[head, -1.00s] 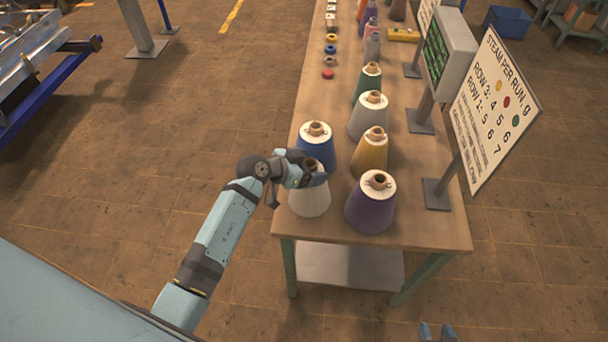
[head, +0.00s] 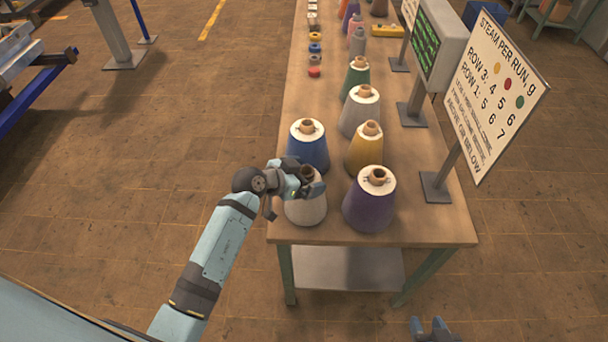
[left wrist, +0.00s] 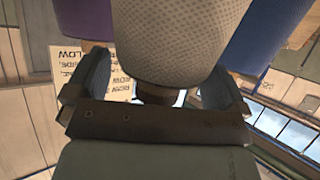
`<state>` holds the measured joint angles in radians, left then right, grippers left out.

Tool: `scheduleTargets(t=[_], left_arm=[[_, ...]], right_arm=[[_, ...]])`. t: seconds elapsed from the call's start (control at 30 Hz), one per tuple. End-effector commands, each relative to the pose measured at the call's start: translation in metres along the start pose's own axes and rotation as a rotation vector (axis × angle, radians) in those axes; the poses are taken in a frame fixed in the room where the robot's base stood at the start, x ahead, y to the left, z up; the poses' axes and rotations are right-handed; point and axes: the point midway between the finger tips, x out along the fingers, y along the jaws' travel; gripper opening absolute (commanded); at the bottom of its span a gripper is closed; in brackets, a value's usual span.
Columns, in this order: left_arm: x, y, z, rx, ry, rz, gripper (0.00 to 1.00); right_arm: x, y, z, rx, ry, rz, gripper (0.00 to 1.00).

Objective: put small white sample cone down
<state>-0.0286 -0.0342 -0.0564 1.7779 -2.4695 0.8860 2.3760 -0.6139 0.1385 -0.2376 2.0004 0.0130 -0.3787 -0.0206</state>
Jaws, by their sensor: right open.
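The small white sample cone (head: 306,212) is upright at the near left corner of the table (head: 420,225), left of the purple cone and in front of the blue one. My left gripper (head: 309,187) is around its upper part and hides some of it. My right gripper (head: 430,326) is open and empty at the bottom edge, in front of the table.
A purple cone (head: 369,207), blue cone (head: 308,152), yellow cone (head: 366,155) and grey-white cone (head: 358,115) stand close by. A sign (head: 492,95) and a screen (head: 438,45) line the right side. The table's front right corner is bare.

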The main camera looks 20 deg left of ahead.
Motion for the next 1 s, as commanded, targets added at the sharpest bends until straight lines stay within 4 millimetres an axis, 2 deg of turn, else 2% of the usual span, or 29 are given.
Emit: scheduleTargets(t=[0.23, 0.33, 0.8, 1.0], left_arm=[[-0.002, 0.0, -0.001, 0.0, 0.001, 0.0, 1.0], [-0.009, 0.0, 0.0, -0.001, 0.001, 0.0, 1.0], [-0.1, -0.001, 0.0, 0.0, 0.002, -0.001, 1.0], [-0.118, 0.001, -0.001, 0.006, 0.011, 0.005, 1.0]], right_arm=[[0.0, 0.005, 0.003, -0.003, -0.004, 0.007, 0.43], [0.0, 0.004, 0.005, -0.003, -0.007, 0.007, 0.43], [0.0, 0.002, 0.005, 0.0, -0.008, 0.004, 0.43], [0.0, 0.001, 0.002, 0.0, -0.004, 0.003, 0.43]])
